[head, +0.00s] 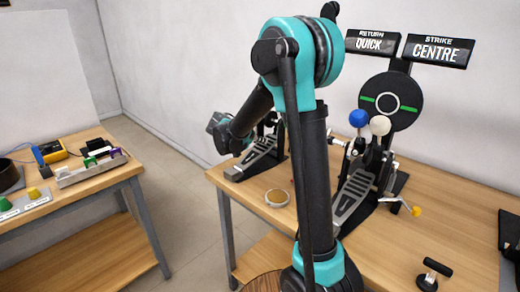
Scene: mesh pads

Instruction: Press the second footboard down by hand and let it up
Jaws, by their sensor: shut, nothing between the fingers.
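Two ribbed grey footboards show on the right-hand table: a left one (258,155) and a right one (351,197). Both slope up towards the back. The right pedal carries a blue beater (358,118) and a white beater (380,125), held apart from the round black pad (391,101) with green marks. My arm crosses in front and hides the space between the pedals. My gripper (223,136) is at the far end of the arm, left of the left footboard and apart from it in the picture. It is shut and empty; its fingertips are hard to make out.
Signs above the pad read "RETURN QUICK" (371,42) and "STRIKE CENTRE" (438,50). A round disc (277,197) lies before the left pedal. A black T-shaped handle (433,272) stands at front right. The left table (105,190) holds small items; floor separates the tables.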

